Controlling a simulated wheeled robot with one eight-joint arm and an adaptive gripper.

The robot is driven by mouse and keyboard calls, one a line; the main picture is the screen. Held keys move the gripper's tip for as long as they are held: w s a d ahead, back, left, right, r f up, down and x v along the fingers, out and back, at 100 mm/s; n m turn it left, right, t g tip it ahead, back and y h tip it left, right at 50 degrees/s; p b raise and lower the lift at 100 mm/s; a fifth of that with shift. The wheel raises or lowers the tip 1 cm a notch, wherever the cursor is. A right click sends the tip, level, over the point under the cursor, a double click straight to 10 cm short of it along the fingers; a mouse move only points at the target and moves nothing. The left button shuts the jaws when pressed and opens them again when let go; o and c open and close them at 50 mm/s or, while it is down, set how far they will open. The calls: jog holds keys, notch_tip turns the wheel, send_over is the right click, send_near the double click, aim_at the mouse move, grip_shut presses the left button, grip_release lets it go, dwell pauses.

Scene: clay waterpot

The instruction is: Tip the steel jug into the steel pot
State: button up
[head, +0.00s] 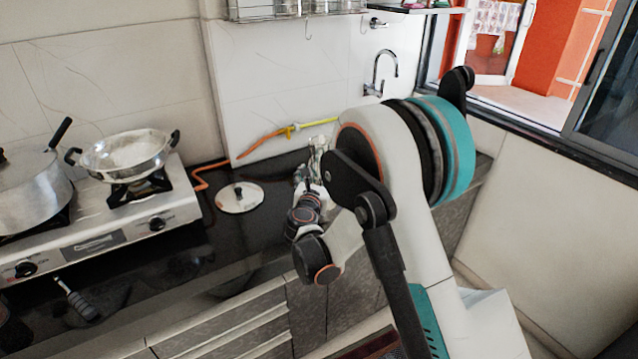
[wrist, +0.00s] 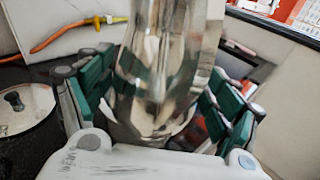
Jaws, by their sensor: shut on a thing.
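The steel jug (wrist: 160,75) is shiny and fills the middle of the wrist view, close to the camera. My gripper (wrist: 158,110) is shut on it, with green-padded fingers on both sides. The jug looks roughly upright; its top is out of frame. In the head view only a small shiny part of the jug (head: 318,150) shows behind my arm. An open, shallow steel pot with two dark handles (head: 125,155) sits on the right burner, left of my gripper and apart from it. A deeper steel pot (head: 32,195) stands at the left edge.
A round lid with a dark knob (head: 239,197) lies on the black counter between stove (head: 100,240) and gripper. An orange hose (head: 262,142) runs along the wall. A tap (head: 382,70) is behind. A dark-handled utensil (head: 75,298) lies at front left.

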jog(key=shift+w, duration=0.15)
jog(key=shift+r, duration=0.1)
jog(key=shift+t, duration=0.6)
jog(key=shift+r+p, duration=0.45)
jog(key=shift+r, duration=2)
